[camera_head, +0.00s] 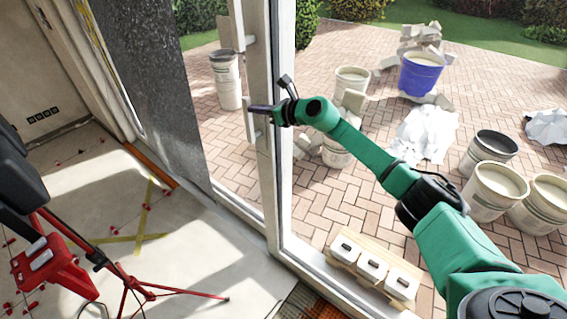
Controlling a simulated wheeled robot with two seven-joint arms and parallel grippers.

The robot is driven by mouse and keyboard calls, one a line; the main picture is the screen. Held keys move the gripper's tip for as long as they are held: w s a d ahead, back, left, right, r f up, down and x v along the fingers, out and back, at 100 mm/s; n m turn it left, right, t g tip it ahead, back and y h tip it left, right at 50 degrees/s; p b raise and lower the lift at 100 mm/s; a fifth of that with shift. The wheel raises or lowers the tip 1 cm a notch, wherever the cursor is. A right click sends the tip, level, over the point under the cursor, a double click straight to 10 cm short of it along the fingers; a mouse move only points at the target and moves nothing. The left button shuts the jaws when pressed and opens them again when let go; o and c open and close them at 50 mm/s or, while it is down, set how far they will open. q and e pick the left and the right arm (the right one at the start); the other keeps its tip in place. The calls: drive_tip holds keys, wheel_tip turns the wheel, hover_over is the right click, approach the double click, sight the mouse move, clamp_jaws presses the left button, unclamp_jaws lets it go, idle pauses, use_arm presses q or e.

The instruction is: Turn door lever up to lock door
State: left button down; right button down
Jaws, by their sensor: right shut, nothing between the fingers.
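My right arm comes in from the right, and its gripper (262,108) is at the light door frame (268,180). Its dark fingers are shut with nothing between them and point left, across the frame post. A pale upright fitting (249,122), which looks like the door lever, sits on the post just below and behind the fingertips. I cannot tell whether the fingers touch it or exactly how the lever is turned. My left gripper is not in view.
Outside on the brick paving are several white buckets (495,190), a blue bucket (421,74) and white crumpled sheets (425,133). A wooden pallet with white blocks (372,267) lies by the threshold.

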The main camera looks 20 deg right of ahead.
drive_tip(key=shift+a+r, duration=0.15)
drive_tip(key=shift+r, duration=0.55)
drive_tip(key=shift+s+d+r+p, duration=0.1)
drive_tip(key=shift+s+d+p, duration=0.1)
drive_tip(key=shift+p, duration=0.3)
drive_tip(key=f+b+v, duration=0.1)
drive_tip(key=b+v, duration=0.1)
drive_tip(key=v, duration=1.1)
drive_tip(key=shift+s+d+b, duration=0.3)
drive_tip(key=shift+s, duration=0.2)
